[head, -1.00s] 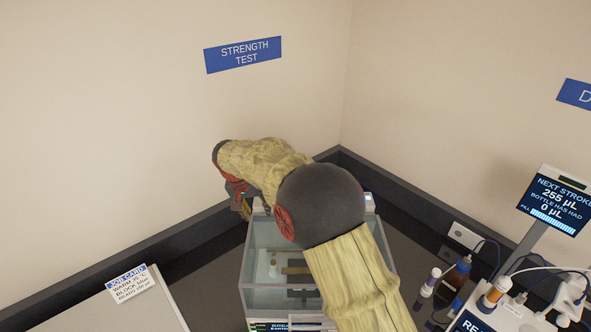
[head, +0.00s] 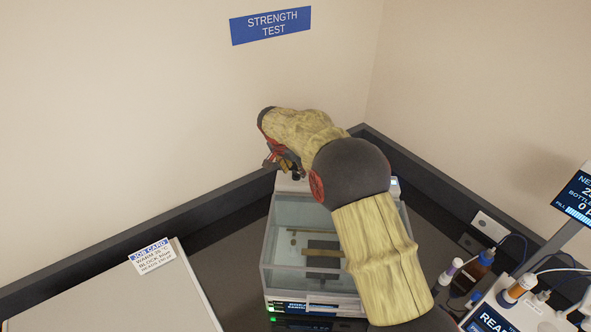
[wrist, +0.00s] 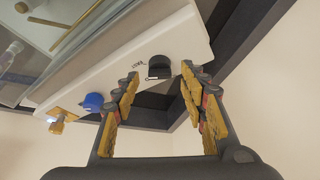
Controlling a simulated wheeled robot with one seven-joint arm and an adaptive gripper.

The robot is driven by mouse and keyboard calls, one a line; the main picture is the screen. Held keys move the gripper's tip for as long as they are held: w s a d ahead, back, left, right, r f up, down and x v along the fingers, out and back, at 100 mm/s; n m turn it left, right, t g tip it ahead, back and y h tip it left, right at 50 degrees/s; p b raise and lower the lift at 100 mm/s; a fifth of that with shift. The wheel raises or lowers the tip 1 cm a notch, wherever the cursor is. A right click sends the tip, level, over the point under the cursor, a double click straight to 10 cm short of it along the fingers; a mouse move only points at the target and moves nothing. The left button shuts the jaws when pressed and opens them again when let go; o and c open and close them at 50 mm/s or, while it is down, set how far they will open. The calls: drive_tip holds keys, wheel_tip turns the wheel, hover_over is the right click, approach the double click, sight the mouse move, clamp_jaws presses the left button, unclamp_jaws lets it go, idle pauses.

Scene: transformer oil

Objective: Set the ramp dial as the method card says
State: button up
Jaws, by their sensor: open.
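A black dial (wrist: 160,67) with a pale mark sits on the white panel of the glass-walled tester (head: 266,240), with small unreadable print beside it. My gripper (wrist: 160,77) is open and empty in the wrist view. Its yellow-padded fingertips point at the panel, and the dial shows in the gap between them; I cannot tell whether they touch it. In the head view my gripper (head: 285,163) hangs at the tester's back left corner, partly hidden by my arm. No card marked as a method card is in view.
A blue knob (wrist: 92,102) and a lit orange part (wrist: 57,127) are on the same panel. A job card (head: 152,256) lies on the pale surface at left. Dark raised edging (head: 235,215) runs along the wall.

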drive_tip(key=shift+x, duration=0.85)
drive_tip(key=c, duration=0.3)
drive_tip(key=c, duration=0.7)
clamp_jaws()
